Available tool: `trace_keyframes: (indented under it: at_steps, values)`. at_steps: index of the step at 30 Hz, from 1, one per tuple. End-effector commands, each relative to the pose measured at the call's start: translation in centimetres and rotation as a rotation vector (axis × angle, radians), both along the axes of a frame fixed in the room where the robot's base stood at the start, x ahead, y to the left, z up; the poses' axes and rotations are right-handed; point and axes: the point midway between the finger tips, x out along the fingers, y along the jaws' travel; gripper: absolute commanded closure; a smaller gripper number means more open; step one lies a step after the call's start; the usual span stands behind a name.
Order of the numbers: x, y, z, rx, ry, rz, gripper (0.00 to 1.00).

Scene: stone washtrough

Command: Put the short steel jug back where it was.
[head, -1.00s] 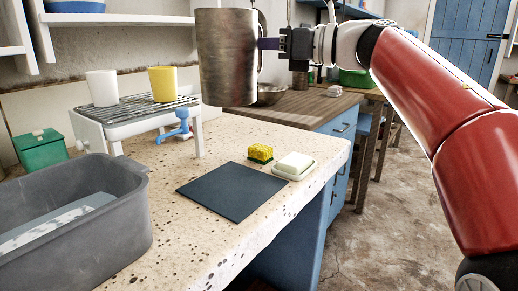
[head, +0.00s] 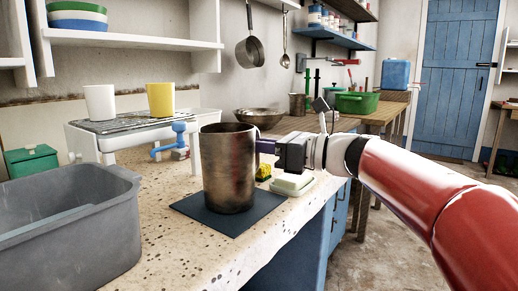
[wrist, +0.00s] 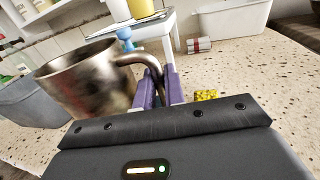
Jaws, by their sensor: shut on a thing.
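The short steel jug (head: 229,170) is a worn brownish metal jug, upright, with its handle on the right. My gripper (head: 262,147) is shut on that handle from the right. In the wrist view the purple fingers (wrist: 160,88) close around the handle of the jug (wrist: 80,85). In the head view the jug's base overlaps the dark square mat (head: 238,222) on the speckled stone counter. I cannot tell for sure whether the base touches the mat or is just above it.
A yellow sponge (head: 263,170) and a pale soap dish (head: 293,184) sit close behind the jug, by my gripper. A grey basin (head: 70,225) stands at left. A white rack (head: 120,130) holds a white cup (head: 100,102) and a yellow cup (head: 160,98).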

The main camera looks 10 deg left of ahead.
Motion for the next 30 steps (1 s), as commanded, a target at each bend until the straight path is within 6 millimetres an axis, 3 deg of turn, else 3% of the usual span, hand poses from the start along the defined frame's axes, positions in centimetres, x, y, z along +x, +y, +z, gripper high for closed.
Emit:
trace_keyframes:
  at_steps: [10,11,16,27,30]
  values:
    - [0.0,0.0,-0.3,0.001,-0.001,0.000,1.00]
    - [0.0,0.0,-0.3,0.000,-0.001,0.000,0.88]
    - [0.0,0.0,-0.2,0.000,-0.001,0.000,0.67]
    - [0.0,0.0,0.5,0.000,-0.001,0.000,0.67]
    - [-0.2,-1.5,0.1,0.000,-0.002,-0.003,0.67]
